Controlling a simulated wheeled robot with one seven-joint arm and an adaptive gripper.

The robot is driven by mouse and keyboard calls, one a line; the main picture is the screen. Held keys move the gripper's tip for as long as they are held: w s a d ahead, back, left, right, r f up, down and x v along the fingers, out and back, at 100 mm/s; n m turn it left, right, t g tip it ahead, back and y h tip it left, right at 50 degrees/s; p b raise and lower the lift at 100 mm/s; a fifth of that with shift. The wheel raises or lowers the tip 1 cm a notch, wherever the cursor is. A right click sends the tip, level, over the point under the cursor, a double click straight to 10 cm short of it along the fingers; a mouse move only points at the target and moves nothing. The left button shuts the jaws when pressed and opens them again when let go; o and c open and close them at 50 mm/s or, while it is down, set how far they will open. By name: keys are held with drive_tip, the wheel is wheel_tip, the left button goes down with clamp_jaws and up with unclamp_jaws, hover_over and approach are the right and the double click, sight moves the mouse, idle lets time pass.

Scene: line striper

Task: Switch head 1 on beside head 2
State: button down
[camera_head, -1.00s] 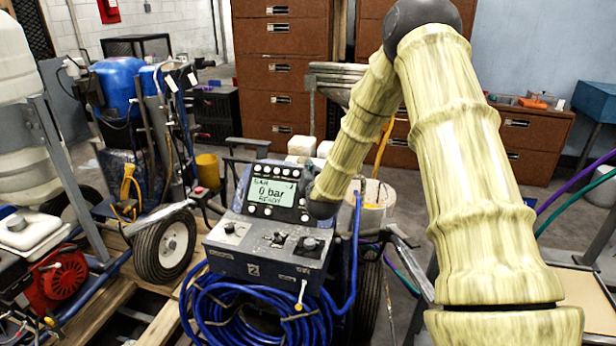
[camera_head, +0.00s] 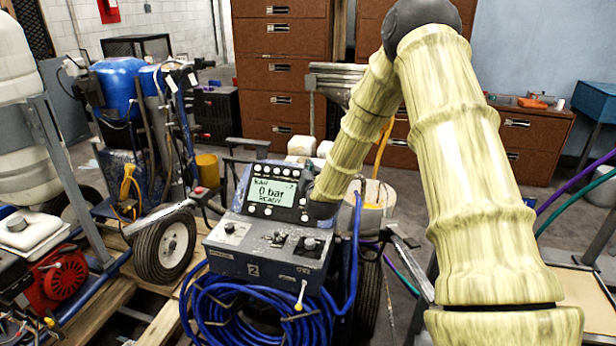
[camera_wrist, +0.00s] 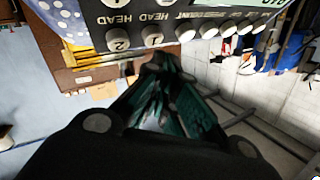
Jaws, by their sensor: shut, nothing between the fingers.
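In the wrist view, two round switches lie side by side beside upside-down HEAD labels. The left one (camera_wrist: 118,40) looks marked 2 and the right one (camera_wrist: 152,36) looks marked 1; the marks are small. My gripper (camera_wrist: 160,65) is shut and empty, its dark tips close to these switches; contact cannot be told. In the head view its dark body partly covers the panel's right side.
A lower box (camera_head: 265,250) with knobs and a "2" juts out under the panel. Coiled blue hose (camera_head: 240,310) hangs in front. A white bucket (camera_head: 376,197) stands behind at the right. Another cart with a black wheel (camera_head: 165,247) is at left.

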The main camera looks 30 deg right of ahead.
drive_tip(key=shift+d+f, duration=0.1)
drive_tip(key=shift+f, duration=0.05)
drive_tip(key=shift+w+d+f, duration=0.1)
drive_tip(key=shift+w+f, duration=0.05)
drive_tip(key=shift+w, duration=0.05)
drive_tip(key=shift+w+d+f+b, duration=0.15)
drive_tip(key=shift+d+f+b, duration=0.15)
drive_tip(key=shift+b, duration=0.15)
idle(0.9)
drive_tip(key=shift+a+r, duration=0.1)
drive_tip(key=shift+a, duration=0.05)
drive_tip(key=shift+s+a+r+p, duration=0.4)
drive_tip(key=shift+r, duration=0.1)
idle(0.5)
drive_tip(key=shift+s+a+r+p, duration=0.55)
drive_tip(key=shift+a+r, duration=0.15)
drive_tip(key=shift+r, duration=0.2)
drive_tip(key=shift+s+a+r+p, duration=0.45)
drive_tip(key=shift+s+a+r, duration=0.15)
drive_tip(key=shift+r, duration=0.3)
